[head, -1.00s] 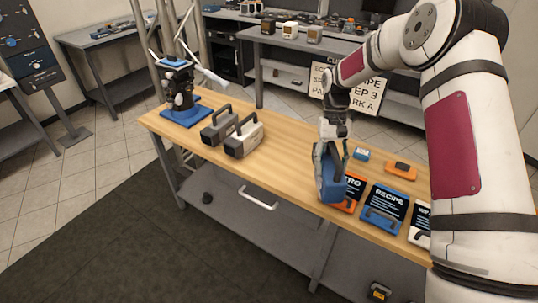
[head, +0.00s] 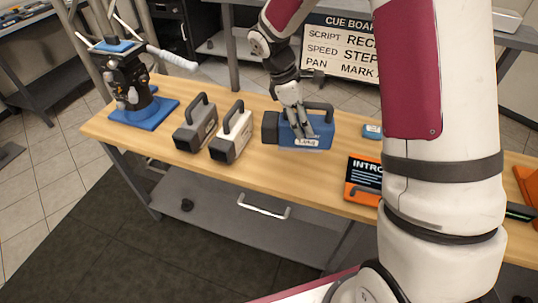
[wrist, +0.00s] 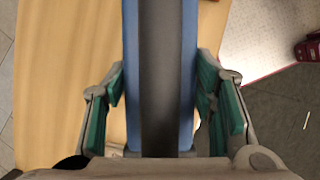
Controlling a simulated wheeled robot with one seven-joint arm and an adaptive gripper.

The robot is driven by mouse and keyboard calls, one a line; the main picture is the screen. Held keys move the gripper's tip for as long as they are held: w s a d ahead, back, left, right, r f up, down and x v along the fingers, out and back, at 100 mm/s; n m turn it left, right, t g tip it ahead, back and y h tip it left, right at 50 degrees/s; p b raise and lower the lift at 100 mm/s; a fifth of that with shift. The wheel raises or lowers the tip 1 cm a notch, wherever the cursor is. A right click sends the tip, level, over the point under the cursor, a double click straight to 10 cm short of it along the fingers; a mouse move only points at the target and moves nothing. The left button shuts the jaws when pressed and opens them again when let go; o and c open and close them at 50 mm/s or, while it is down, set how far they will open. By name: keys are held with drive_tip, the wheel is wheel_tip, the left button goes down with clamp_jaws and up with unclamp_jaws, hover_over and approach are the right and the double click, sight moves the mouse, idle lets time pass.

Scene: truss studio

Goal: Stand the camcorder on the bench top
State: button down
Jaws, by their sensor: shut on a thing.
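The blue camcorder (head: 314,134) is at the middle of the wooden bench top (head: 250,165) in the head view. It looks upright, its dark handle on top and its dark grey end to the left. My gripper (head: 298,126) reaches down from above and is shut on it. In the wrist view the blue body (wrist: 188,75) with a dark strip along its middle fills the space between the teal-padded fingers (wrist: 160,110). Its underside is at or just above the wood; I cannot tell whether it touches.
A white camcorder (head: 224,148) and a grey camcorder (head: 186,139) stand to the left. A blue-based stand (head: 145,117) is at the far left end. Bare wood lies in front.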

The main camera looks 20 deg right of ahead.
drive_tip(key=n+t+b, duration=0.1)
drive_tip(key=n, duration=0.1)
drive_tip(key=s+d+f+n+t+b, duration=0.1)
drive_tip(key=n, duration=0.1)
drive_tip(key=s+n+b, duration=0.1)
drive_tip(key=n, duration=0.2)
drive_tip(key=shift+s+d+f+t, duration=0.1)
drive_tip(key=shift+d+f+t, duration=0.1)
drive_tip(key=shift+f+t, duration=0.2)
drive_tip(key=s+f+n+t+y+b, duration=0.1)
drive_tip(key=s+f+n+t+b, duration=0.2)
drive_tip(key=s+n+b, duration=0.35)
drive_tip(key=shift+n, duration=0.95)
drive_tip(key=shift+w+a+f+b, duration=0.35)
drive_tip(key=shift+w+a+f, duration=0.7)
drive_tip(key=shift+w, duration=1.6)
drive_tip(key=shift+w+a+f+b, duration=0.5)
drive_tip(key=shift+w+a, duration=0.9)
drive_tip(key=shift+w, duration=1.25)
drive_tip(key=shift+w+a+f+b, duration=0.25)
drive_tip(key=shift+w+a+f, duration=0.85)
drive_tip(key=shift+w, duration=1.55)
drive_tip(key=shift+a, duration=0.15)
drive_tip(key=c, duration=0.7)
unclamp_jaws()
